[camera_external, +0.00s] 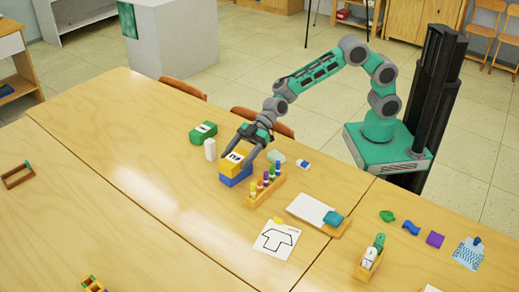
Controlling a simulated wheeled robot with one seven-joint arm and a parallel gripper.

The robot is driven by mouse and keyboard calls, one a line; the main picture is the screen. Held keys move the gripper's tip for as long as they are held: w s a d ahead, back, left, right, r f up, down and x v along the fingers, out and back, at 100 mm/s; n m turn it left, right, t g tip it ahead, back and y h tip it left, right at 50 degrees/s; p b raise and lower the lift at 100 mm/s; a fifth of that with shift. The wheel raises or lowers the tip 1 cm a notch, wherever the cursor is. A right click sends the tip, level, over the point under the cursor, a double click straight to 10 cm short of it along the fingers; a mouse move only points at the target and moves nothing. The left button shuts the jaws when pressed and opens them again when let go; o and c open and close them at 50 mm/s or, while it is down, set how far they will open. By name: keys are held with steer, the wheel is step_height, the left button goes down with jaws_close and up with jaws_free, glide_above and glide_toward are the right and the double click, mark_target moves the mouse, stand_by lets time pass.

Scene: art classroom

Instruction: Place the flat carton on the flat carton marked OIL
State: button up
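A yellow flat carton (235,163) with a white label and dark lettering sits on top of, or just above, a blue flat carton (236,180). The lettering is too small to read surely. A green flat carton (203,133) with a white label lies to the left, behind them. My gripper (247,146) is at the yellow carton from the upper right, its fingers spread across the carton's width. I cannot tell whether they clamp it. The blue carton's top is mostly hidden by the yellow one.
A white block (210,149) stands just left of the cartons. A wooden rack of coloured markers (265,189) is close on the right. A paper with a drawn outline (276,240) and a tray with a white sheet (308,209) lie nearer right. The table's left middle is clear.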

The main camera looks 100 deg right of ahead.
steer(key=shift+o, duration=0.5)
steer(key=shift+r, duration=0.15)
steer(key=v, duration=1.2)
steer(key=s+d+f+g+h, duration=0.1)
steer(key=s, duration=0.1)
steer(key=s+d+f+m+h, duration=0.1)
steer(key=s, duration=0.2)
steer(key=s+d+f+m+g+h, duration=0.1)
steer(key=s+h, duration=0.1)
steer(key=shift+s+d+f+g+p, duration=0.15)
steer(key=shift+s+d+g+p, duration=0.15)
steer(key=shift+s+d, duration=0.05)
steer(key=s+d+f+m+g+h, duration=0.2)
steer(key=s+d, duration=0.3)
steer(key=s, duration=0.5)
steer(key=s+d+f+m+g+h, duration=0.2)
steer(key=s+d+m, duration=0.3)
steer(key=s, duration=0.5)
steer(key=shift+d+f+g+h, duration=0.3)
steer(key=shift+d+h, duration=0.35)
steer(key=shift+h, duration=0.15)
